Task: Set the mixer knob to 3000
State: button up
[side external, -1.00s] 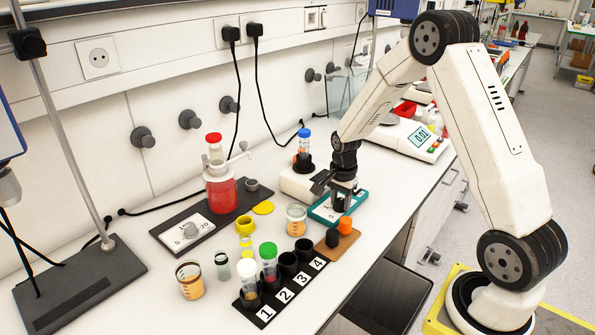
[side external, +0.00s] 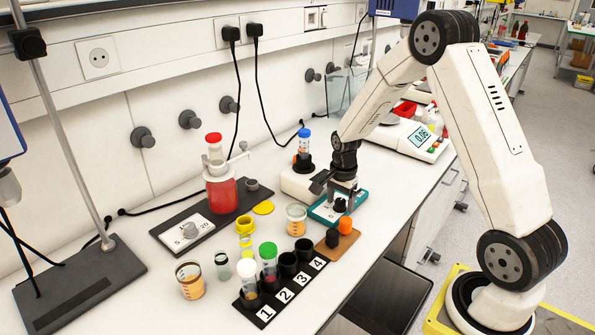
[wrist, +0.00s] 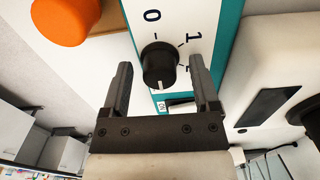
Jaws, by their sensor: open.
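The black knob (side external: 340,205) sits on a white panel with a teal border (side external: 322,214), below my gripper (side external: 343,192). In the wrist view, the knob (wrist: 159,62) lies between the two open fingers of my gripper (wrist: 162,72), with a gap on each side. A white pointer mark on the knob points toward the bottom of the wrist picture. The scale shows 0 and 1; a further mark is partly hidden by the right finger. I see no 3000 legible. A white unit (side external: 298,182) holding a blue-capped tube stands behind the panel.
An orange cap (side external: 345,224) and a black cap (side external: 332,238) sit on a brown block close to the panel. A beaker (side external: 296,218) stands left of it. A numbered tube rack (side external: 280,297), a red bottle (side external: 221,190) and a balance (side external: 410,138) are nearby.

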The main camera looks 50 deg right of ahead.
aim_at(339, 202)
jog(key=shift+r, duration=3.9)
jog(key=shift+s+a+n, duration=0.15)
jog(key=shift+a+n, duration=0.35)
jog(key=shift+a, duration=0.1)
jog(key=s+a+n, duration=0.1)
jog(key=a+n, duration=0.2)
jog(key=s+a+n+t, duration=0.1)
jog(key=s+a+n, duration=0.1)
jog(key=a+n, duration=0.1)
jog(key=s+a+n, duration=0.1)
jog(key=a+n, duration=0.2)
jog(key=shift+s+a+r, duration=0.35)
jog(key=shift+a, duration=0.05)
jog(key=s+a+n+t, duration=0.1)
jog(key=s+a+n, duration=0.5)
jog(key=n, duration=0.2)
jog(key=shift+f+t, duration=0.3)
